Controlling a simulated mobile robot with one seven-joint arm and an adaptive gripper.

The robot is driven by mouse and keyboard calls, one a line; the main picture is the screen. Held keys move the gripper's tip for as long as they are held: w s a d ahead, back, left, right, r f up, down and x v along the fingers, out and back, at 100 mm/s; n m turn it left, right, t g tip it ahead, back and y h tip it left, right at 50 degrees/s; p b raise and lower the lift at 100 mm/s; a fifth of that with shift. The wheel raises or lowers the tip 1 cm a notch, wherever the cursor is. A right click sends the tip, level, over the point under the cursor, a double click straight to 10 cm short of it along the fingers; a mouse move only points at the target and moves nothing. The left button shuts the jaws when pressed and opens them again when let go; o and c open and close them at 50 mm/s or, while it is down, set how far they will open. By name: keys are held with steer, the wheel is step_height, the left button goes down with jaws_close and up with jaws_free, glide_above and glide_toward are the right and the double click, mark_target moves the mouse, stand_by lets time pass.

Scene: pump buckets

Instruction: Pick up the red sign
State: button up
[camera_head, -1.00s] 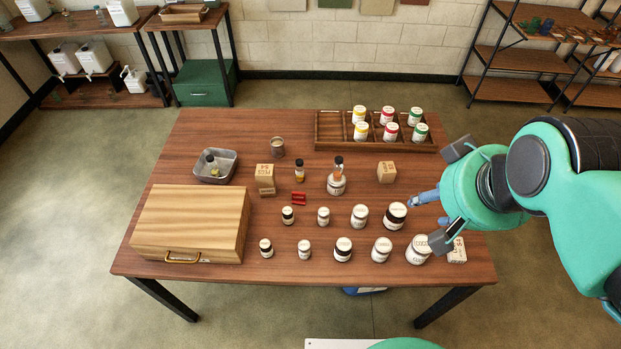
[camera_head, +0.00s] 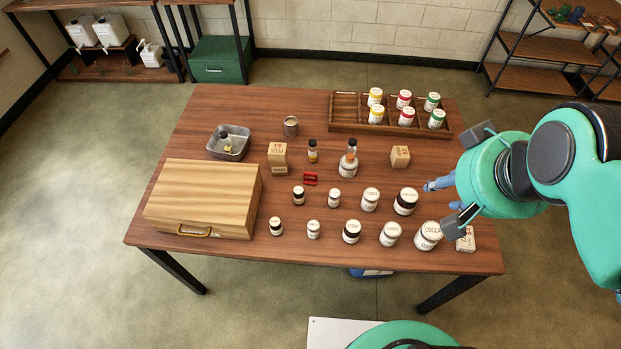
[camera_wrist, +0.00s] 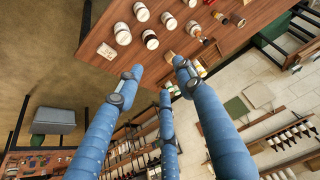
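The small red sign (camera_head: 310,179) is on the wooden table, near its middle. I cannot make out the sign in the wrist view.
Several jars (camera_head: 370,199) stand between the sign and my gripper's side. A wooden case (camera_head: 203,197) is at left, a metal tray (camera_head: 243,153) behind it. Small wooden blocks (camera_head: 278,155) and a compartment rack (camera_head: 345,113) stand farther back. Bare table surrounds the sign.

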steer(key=w+a+f+m+g+y, duration=0.2)
steer(key=w+a+f+m, duration=0.35)
steer(key=w, duration=0.55)
steer(key=w+a+f+m+g+y, duration=0.1)
steer(key=w+a+f+m, duration=0.4)
steer(key=w, duration=0.5)
steer(key=w+a+f+m+g, duration=0.1)
steer(key=w+a+f+m, duration=0.3)
steer(key=f, duration=0.7)
steer(key=w+a+f+m+g+y, duration=0.1)
steer(key=w+a+f+m, duration=0.3)
steer(key=w+a+f, duration=0.3)
step_height(320, 180, down, 5)
steer(key=shift+w+r+y+b, duration=0.15)
steer(key=shift+w+y+b, duration=0.2)
steer(key=shift+w, duration=0.25)
steer(key=shift+a, duration=0.1)
steer(key=b, duration=0.2)
glide_above(310, 177)
steer(key=d, duration=0.2)
steer(key=shift+s+f, duration=0.1)
steer(key=shift+f, duration=3.85)
